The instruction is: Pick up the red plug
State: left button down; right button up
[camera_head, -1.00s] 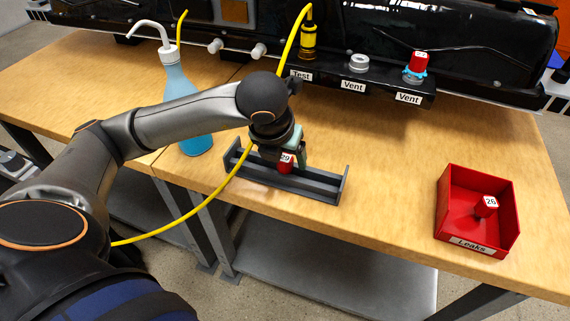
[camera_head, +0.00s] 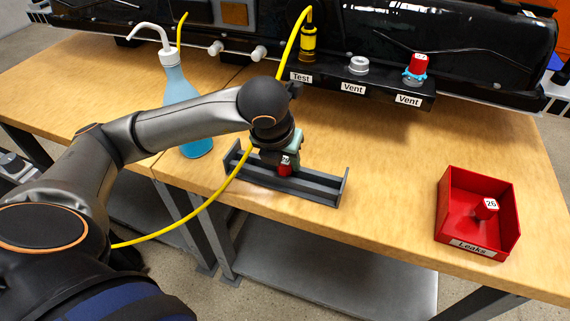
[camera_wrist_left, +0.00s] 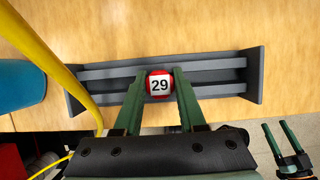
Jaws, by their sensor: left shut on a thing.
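The red plug (camera_head: 285,168) with a white top marked 29 sits at the grey rack (camera_head: 325,192), near the middle of its length. It also shows in the left wrist view (camera_wrist_left: 159,85), between the two green fingers. My left gripper (camera_head: 283,160) is shut on this plug, with a finger on each side of it. In the left wrist view the left gripper (camera_wrist_left: 160,88) is seen from above the rack (camera_wrist_left: 252,75). Whether the plug still touches the rack I cannot tell. Another gripper (camera_wrist_left: 287,150) shows at the lower right of the left wrist view, its fingers apart.
A red Leaks box (camera_head: 450,215) holds a red plug (camera_head: 486,207) marked 26. Another red plug (camera_head: 418,64) stands in a Vent port on the black pack (camera_head: 470,60). A blue bottle (camera_head: 177,90) and a yellow hose (camera_head: 205,205) are near my left arm.

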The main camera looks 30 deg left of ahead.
aim_at(285, 160)
dwell(0.3)
pick_arm(q)
jog(key=shift+r, duration=0.6)
notch_tip(285, 160, up, 2)
jog(key=shift+r+p, duration=0.25)
jog(key=shift+p, duration=0.2)
jog(key=s+d+r+p, duration=0.5)
jog(key=s+d+r, duration=0.3)
jog(key=d, duration=0.3)
jog(key=shift+d+r, duration=0.2)
jog(key=shift+r, duration=0.45)
jog(key=shift+f, duration=0.1)
